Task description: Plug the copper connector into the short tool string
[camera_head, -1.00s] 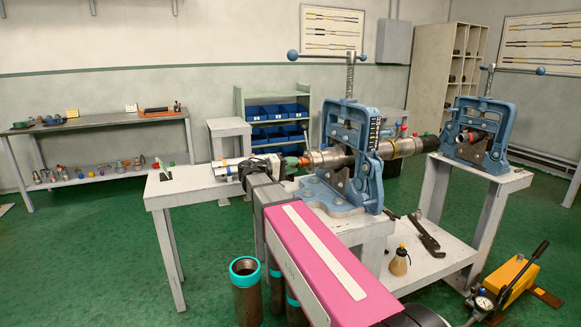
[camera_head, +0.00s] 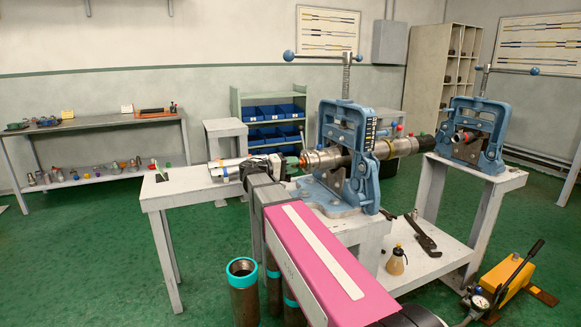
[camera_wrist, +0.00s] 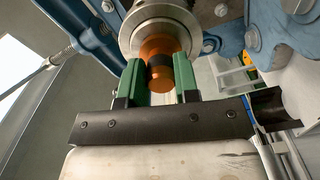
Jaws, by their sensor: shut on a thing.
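The copper connector (camera_wrist: 183,72) is an orange-brown cylinder with a dark band, seen in the wrist view. My gripper (camera_wrist: 160,78) is shut on it, with one green finger on each side. The connector's far end is at the round steel end of the tool string (camera_wrist: 158,22) and seems to enter its bore; how deep I cannot tell. In the head view the short tool string (camera_head: 325,158) lies level, clamped in the nearer blue vise (camera_head: 349,150). My gripper (camera_head: 291,165) is at its left end there, and the connector is mostly hidden.
A second blue vise (camera_head: 473,132) stands at the right on its own stand. A pale table (camera_head: 185,193) is left of my arm. Teal-rimmed pipes (camera_head: 243,290) stand on the green floor below. A yellow hand pump (camera_head: 502,283) is at the lower right.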

